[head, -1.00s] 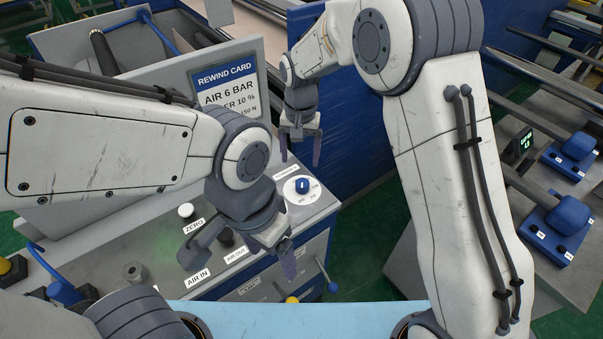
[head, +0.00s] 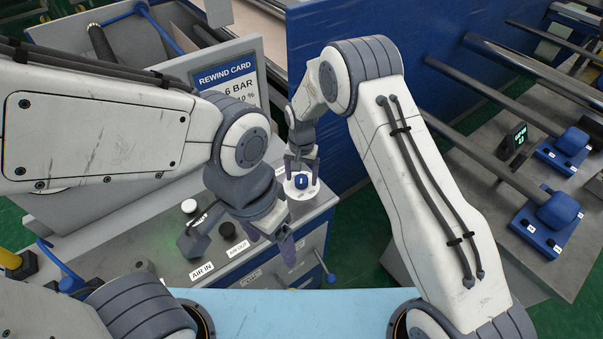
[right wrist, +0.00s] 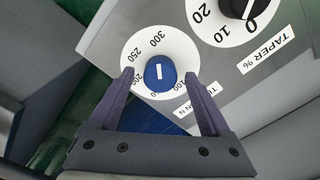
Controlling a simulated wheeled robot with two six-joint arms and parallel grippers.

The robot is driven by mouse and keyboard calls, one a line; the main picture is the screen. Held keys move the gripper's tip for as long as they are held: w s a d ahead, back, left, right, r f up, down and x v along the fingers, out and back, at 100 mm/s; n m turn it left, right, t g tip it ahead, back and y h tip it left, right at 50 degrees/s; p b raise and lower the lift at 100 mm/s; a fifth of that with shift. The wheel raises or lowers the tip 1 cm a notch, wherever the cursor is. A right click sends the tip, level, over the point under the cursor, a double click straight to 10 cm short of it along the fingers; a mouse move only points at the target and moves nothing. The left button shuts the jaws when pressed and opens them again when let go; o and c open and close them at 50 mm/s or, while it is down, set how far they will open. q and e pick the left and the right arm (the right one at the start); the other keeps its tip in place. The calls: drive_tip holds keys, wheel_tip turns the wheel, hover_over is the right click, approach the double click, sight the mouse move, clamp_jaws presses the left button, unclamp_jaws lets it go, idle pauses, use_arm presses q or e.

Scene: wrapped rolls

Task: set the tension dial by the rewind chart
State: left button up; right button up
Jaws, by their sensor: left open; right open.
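The blue tension dial knob (head: 301,182) sits on a white numbered disc on the grey panel. In the right wrist view the knob (right wrist: 160,72) shows a short white mark; 300, 250 and 200 are readable, and the label is partly covered. My right gripper (head: 302,168) is open above the dial, its fingers (right wrist: 158,78) on either side of the knob; contact cannot be told. The rewind card (head: 226,78) stands behind the panel, showing "6 BAR" and "10 %"; my left arm hides its lower part. My left gripper (head: 240,244) is open and empty over the panel's front.
A taper dial (right wrist: 238,10) is beside the tension dial. A white ZERO button (head: 189,207) and a dark knob (head: 227,230) are near my left gripper. A blue-handled lever (head: 330,277) sticks out at the panel's front right. A blue wall (head: 340,130) rises behind.

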clamp_jaws()
drive_tip(key=shift+f+n, duration=0.1)
drive_tip(key=shift+n, duration=0.2)
drive_tip(key=n+b, duration=0.2)
drive_tip(key=n, duration=0.1)
drive_tip(key=shift+n, duration=0.4)
drive_tip(key=n+b, duration=0.1)
drive_tip(key=n, duration=0.2)
drive_tip(key=shift+b, duration=0.3)
drive_tip(key=shift+n+b, duration=0.35)
drive_tip(key=shift+n, duration=1.25)
unclamp_jaws()
